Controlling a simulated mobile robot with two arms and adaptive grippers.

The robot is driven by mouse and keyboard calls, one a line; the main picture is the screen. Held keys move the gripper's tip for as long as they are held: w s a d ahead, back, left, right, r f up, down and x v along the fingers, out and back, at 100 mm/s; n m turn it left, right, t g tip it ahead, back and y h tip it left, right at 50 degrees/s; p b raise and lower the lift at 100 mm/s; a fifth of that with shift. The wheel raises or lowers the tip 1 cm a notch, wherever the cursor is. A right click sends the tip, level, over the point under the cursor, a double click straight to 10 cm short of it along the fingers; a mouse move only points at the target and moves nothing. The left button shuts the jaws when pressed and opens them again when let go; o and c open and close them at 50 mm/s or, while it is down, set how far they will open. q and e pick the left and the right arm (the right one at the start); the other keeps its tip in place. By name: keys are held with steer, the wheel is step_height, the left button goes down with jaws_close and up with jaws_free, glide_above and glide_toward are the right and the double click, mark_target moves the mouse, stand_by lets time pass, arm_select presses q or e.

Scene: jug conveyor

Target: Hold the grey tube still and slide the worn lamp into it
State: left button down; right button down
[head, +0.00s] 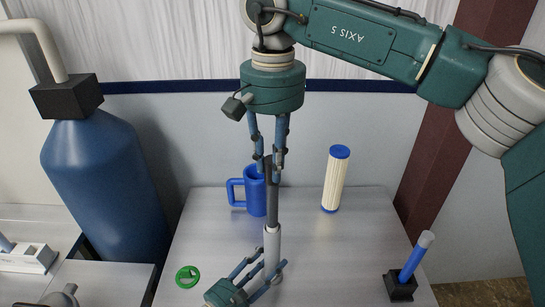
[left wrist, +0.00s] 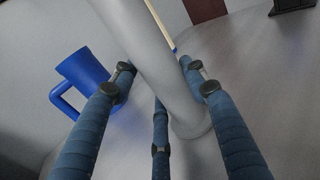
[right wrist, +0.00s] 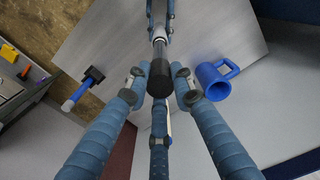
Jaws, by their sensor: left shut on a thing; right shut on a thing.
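The grey tube (head: 273,247) stands upright on the table. My left gripper (head: 266,272) is shut around its lower part; the tube also fills the middle of the left wrist view (left wrist: 157,60). The worn lamp (head: 272,196) is a dark, slim rod, held upright above the tube. My right gripper (head: 269,160) is shut on its top end, a black cap (right wrist: 160,78) in the right wrist view. The lamp's lower end meets the tube's mouth, roughly in line with it; I cannot tell how far it is inside.
A blue mug (head: 255,190) stands behind the tube, with a white blue-capped filter cartridge (head: 336,180) to its right. A blue lamp with a pale end (head: 414,258) leans in a black holder (head: 400,287) at right. A green ring (head: 187,276) lies at left. A blue tank (head: 105,185) stands beyond.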

mark_target(272, 208)
arm_select(q)
steer(key=shift+s+f, duration=0.15)
steer(key=shift+f, duration=0.25)
arm_select(e)
steer(key=shift+f, duration=6.5)
steer(key=c, duration=1.4)
jaws_free()
step_height(272, 208, up, 12)
